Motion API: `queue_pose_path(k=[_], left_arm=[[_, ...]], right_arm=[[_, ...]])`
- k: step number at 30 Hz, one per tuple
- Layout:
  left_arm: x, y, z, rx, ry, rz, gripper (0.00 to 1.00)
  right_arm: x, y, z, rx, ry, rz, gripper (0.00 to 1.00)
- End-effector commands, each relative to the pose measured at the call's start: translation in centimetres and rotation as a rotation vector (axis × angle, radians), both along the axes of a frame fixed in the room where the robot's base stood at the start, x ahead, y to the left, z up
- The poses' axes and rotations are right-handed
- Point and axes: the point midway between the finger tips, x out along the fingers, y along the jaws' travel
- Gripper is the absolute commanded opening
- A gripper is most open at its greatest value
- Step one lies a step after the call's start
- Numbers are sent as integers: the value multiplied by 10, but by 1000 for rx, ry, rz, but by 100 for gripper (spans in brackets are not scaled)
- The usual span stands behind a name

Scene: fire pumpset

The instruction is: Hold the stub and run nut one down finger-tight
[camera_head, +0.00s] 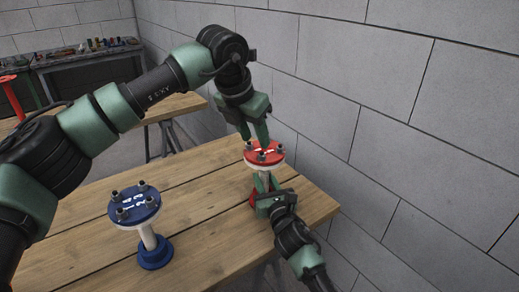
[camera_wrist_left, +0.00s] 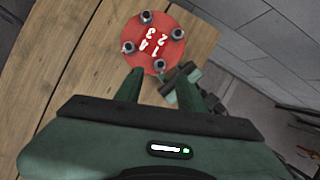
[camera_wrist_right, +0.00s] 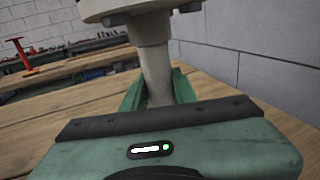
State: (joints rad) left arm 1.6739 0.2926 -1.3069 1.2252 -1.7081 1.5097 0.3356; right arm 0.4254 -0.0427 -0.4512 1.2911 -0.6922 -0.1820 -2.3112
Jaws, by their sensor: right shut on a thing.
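The red flange (camera_head: 264,152) tops an upright pale stub (camera_wrist_right: 157,72) at the table's far right corner. Its face carries white numerals and several dark bolts with nuts, shown in the left wrist view (camera_wrist_left: 147,38). Nut one (camera_wrist_left: 160,65) sits by the numeral 1, at the flange edge closest to my left gripper. My left gripper (camera_wrist_left: 170,82) points down over the flange, its fingers apart with nothing between them. In the head view, its tips (camera_head: 257,140) are just above the flange. My right gripper (camera_head: 268,194) is shut around the stub below the flange.
A blue flange (camera_head: 135,205) with several bolts stands on a blue base (camera_head: 155,253) at the front left of the wooden table (camera_head: 205,232). A block wall (camera_head: 400,130) stands close on the right. A workbench with small items (camera_head: 85,50) is behind.

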Motion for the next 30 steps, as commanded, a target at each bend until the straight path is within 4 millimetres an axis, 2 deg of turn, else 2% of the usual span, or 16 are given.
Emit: queue_pose_path(k=[3, 9, 13, 21, 22, 26, 30], left_arm=[[7, -5, -22, -1, 2, 1, 39], [16, -11, -46, 1, -1, 0, 39], [18, -12, -53, 1, -2, -1, 39], [19, -13, -54, 0, -2, -1, 39], [19, -13, -54, 0, -2, -1, 36], [19, -12, -54, 0, -2, -1, 0], [19, -12, -54, 0, -2, -1, 0]], right_arm=[[0, 0, -1, -1, 2, -1, 0], [0, 0, -1, 0, 1, -1, 0], [0, 0, -1, -1, 2, -1, 0], [0, 0, -1, -1, 2, -1, 0], [0, 0, -1, -1, 2, -1, 0], [0, 0, -1, 0, 1, -1, 0], [0, 0, -1, 0, 1, -1, 0]])
